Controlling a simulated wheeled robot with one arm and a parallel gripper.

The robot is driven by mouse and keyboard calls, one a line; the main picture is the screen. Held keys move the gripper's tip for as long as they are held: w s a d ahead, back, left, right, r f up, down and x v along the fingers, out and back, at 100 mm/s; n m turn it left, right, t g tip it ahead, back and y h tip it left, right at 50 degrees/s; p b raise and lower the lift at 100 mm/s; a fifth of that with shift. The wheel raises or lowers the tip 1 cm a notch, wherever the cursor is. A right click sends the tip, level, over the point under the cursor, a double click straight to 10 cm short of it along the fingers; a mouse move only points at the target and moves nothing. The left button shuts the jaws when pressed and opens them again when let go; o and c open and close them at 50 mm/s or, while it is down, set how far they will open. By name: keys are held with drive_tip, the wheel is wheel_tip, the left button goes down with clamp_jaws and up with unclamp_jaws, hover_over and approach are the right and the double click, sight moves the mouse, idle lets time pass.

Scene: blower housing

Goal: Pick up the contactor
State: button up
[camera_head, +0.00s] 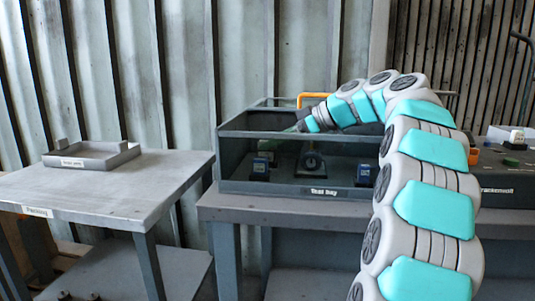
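No thing in view carries a readable contactor label, and I cannot tell which one is the contactor. Inside the dark open-framed bay labelled "Test bay" (235,187), a small blue block with a dark top (260,168) stands at the left. A dark device with a round dial-like face (311,163) stands in the middle. Another blue block (364,174) shows at the right, partly hidden by my arm. My gripper (297,128) is at the bay's upper part, above and between the left block and the dial device. Its fingers are too small and unclear to read.
The bay stands on a grey bench (270,208); its top bars and front rail surround the devices. A left table (100,190) holds a shallow tray (95,162), with clear surface around it. A dark case (508,190) with small items on top is right of my arm.

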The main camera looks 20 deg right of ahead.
clamp_jaws()
drive_tip(key=shift+r, duration=0.15)
